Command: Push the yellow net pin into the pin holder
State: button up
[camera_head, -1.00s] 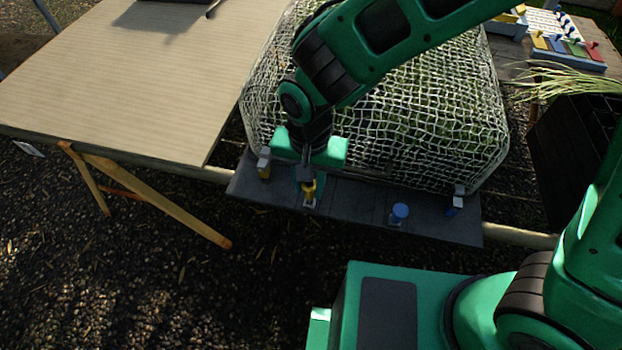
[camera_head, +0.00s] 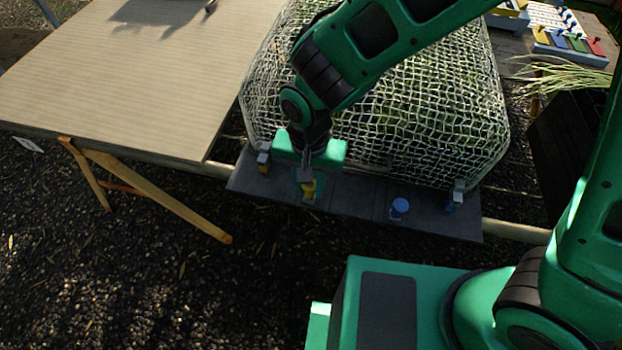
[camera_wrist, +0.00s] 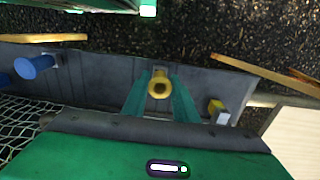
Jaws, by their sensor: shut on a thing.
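The yellow net pin (camera_head: 308,187) is upright at the front edge of the dark board, left of its middle. My gripper (camera_head: 308,177) is above the board and shut on the pin. In the wrist view the pin's round yellow head (camera_wrist: 160,86) sits between the two green fingers of my gripper (camera_wrist: 159,92). The small pale pin holder (camera_head: 310,200) shows just under the pin, on the board. The pin lines up with it, but its lower end is hidden, so I cannot tell how deep it sits.
A blue pin (camera_head: 399,206) stands on the dark board (camera_head: 350,205) to the right. Grey clips with a yellow part (camera_head: 264,168) and a blue part stand near the board's ends. A netted bale (camera_head: 430,110) is behind; a ribbed table (camera_head: 110,80) is at left.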

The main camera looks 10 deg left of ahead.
jog(key=shift+f, duration=0.2)
jog(key=o, duration=2)
jog(key=shift+r, duration=0.15)
jog(key=shift+r, duration=1.05)
jog(key=shift+r, duration=2.8)
